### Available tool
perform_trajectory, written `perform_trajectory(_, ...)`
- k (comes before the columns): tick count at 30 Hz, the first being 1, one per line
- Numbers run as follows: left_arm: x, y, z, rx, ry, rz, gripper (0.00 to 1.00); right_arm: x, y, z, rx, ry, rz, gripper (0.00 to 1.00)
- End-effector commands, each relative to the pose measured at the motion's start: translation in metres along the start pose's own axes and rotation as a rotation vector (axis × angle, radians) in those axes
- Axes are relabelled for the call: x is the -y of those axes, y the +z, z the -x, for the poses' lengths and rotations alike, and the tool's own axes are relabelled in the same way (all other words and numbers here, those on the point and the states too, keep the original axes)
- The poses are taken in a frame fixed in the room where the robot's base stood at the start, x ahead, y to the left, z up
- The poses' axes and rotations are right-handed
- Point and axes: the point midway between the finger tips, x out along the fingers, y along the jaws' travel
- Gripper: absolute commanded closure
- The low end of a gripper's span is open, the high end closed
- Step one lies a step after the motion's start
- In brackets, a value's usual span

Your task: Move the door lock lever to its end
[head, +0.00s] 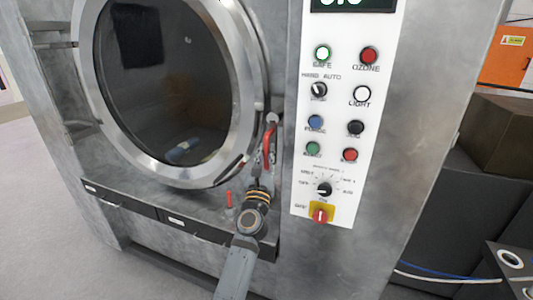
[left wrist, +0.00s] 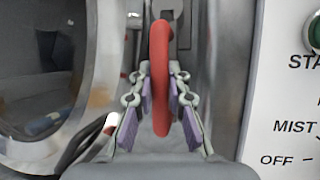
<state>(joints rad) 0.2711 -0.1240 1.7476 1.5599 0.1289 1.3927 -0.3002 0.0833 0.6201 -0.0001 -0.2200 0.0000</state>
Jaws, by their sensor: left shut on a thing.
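The door lock lever (head: 269,143) is a red, curved handle at the lower right edge of the round door (head: 262,85), just left of the control panel. In the left wrist view the lever (left wrist: 161,75) stands upright in the middle of the picture, between the purple-padded fingers of my left gripper (left wrist: 160,92). The fingers are shut on it. In the head view my left gripper (head: 263,172) comes up from below and covers the lever's lower end. My right gripper is not in view.
A white control panel (head: 335,130) with buttons and knobs lies close to the right of the lever. A ledge (head: 180,208) with a small red peg (head: 229,199) runs under the door. Dark boxes (head: 450,190) stand at the right. Grey floor (head: 50,220) is clear at the left.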

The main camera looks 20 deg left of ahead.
Motion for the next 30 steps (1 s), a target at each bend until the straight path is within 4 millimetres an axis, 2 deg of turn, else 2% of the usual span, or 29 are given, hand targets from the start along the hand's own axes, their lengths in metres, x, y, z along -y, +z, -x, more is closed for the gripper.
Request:
perform_trajectory(12, 0.0007, -0.0018, 0.0007, -0.005, 0.002, 0.013, 1.00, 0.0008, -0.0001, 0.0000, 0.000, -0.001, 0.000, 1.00)
perform_trajectory(13, 0.0007, -0.0018, 0.0007, -0.005, 0.002, 0.013, 0.83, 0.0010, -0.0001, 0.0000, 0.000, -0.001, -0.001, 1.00)
perform_trajectory(18, 0.0006, -0.0012, 0.0004, -0.004, 0.002, 0.011, 0.61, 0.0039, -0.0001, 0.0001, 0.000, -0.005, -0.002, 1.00)
perform_trajectory(30, 0.0003, -0.0001, 0.0000, -0.002, 0.003, 0.009, 0.61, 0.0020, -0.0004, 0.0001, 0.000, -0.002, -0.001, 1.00)
